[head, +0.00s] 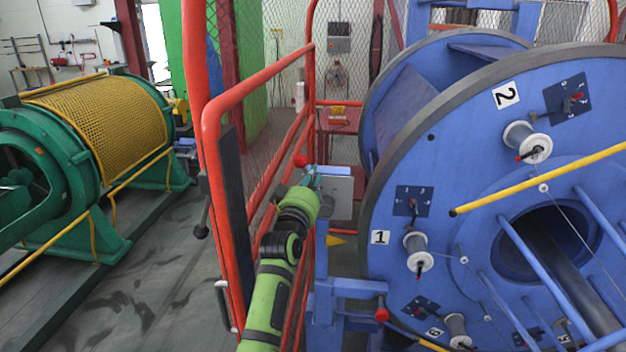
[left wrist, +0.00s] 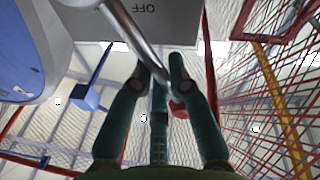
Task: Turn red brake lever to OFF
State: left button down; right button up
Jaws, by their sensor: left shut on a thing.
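The red brake lever shows in the head view as a red knob (head: 302,160) beside a grey box (head: 338,192) on a blue post. In the left wrist view its metal rod (left wrist: 128,32) runs down from the top to between my fingers, and part of the red knob (left wrist: 179,110) shows behind them. My green left gripper (head: 312,180) is at the lever, its fingers (left wrist: 162,72) shut on it. The grey plate (left wrist: 165,20) bears the word OFF, upside down in that view. The exact grip contact is partly hidden. My right gripper is not in view.
A red railing (head: 255,85) stands close left of my left arm. The large blue strander wheel (head: 460,200) with several spools is at the right. A second red knob (head: 381,314) sits lower on the blue frame. A green machine (head: 100,130) stands far left, with open floor before it.

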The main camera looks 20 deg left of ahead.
pick_arm(q)
jog(key=c, duration=1.1)
grip_release()
jog(key=shift+c, duration=0.2)
jog(key=v, duration=1.2)
jog(key=shift+f, duration=0.1)
